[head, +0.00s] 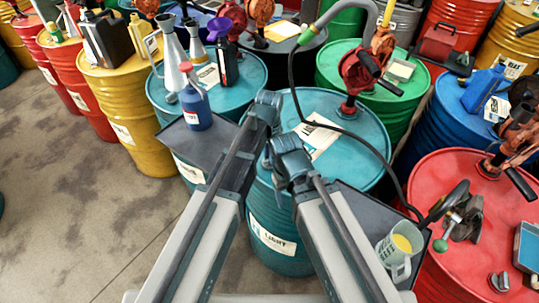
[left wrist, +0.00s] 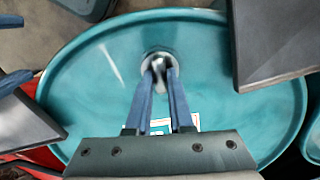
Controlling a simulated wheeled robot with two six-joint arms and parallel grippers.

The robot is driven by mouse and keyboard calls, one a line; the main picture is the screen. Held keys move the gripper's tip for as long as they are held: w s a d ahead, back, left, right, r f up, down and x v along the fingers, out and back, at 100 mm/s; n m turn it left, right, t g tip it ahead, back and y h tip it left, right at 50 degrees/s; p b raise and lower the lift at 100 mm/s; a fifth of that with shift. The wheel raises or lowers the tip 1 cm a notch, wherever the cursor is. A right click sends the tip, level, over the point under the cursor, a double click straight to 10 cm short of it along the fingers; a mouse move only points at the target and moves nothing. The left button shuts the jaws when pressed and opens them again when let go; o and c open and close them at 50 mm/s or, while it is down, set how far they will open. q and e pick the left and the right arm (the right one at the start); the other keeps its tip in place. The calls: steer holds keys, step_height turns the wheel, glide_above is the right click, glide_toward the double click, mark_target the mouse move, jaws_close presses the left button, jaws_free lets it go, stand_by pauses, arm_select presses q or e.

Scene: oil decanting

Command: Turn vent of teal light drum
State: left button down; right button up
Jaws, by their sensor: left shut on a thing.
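The teal light drum (head: 367,125) stands in front of me, with a white label on its side and another on its lid. The left wrist view shows its lid (left wrist: 90,90) from above. The small metallic vent (left wrist: 160,60) sits near the middle of that lid. My left gripper (left wrist: 159,76) is shut on the vent, its two blue fingers close together at it. In the head view my arm links cover the vent and the fingertips.
Dark side trays flank the drum; the right one holds a jug of yellow liquid (head: 396,252). A blue bottle (head: 196,108) stands at the left. A black hose (head: 350,133) crosses above the lid. Other drums crowd the back and right. The floor at left is clear.

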arm_select(q)
steer(key=c, duration=0.8)
jaws_free()
steer(key=shift+r, duration=0.1)
step_height(320, 180, up, 14)
steer(key=p, duration=1.3)
steer(key=shift+f+p, duration=0.2)
steer(key=shift+p, duration=0.2)
steer(key=s+a+n, duration=0.5)
steer(key=a, duration=0.4)
steer(key=s+a+n, duration=0.5)
steer(key=s+a, duration=0.1)
steer(key=a, duration=0.2)
steer(key=s+d+f+m+b, duration=0.1)
steer(key=s+d+f+b, duration=0.1)
steer(key=d, duration=0.3)
steer(key=s+d+f+m+y+b, duration=0.1)
steer(key=s+d+f+m+b, duration=0.1)
steer(key=s+d+f+b, duration=0.1)
steer(key=d+f+b, duration=0.1)
steer(key=d+b, duration=0.1)
steer(key=d, duration=0.1)
steer(key=shift+f+m, duration=0.3)
steer(key=shift+f, duration=0.1)
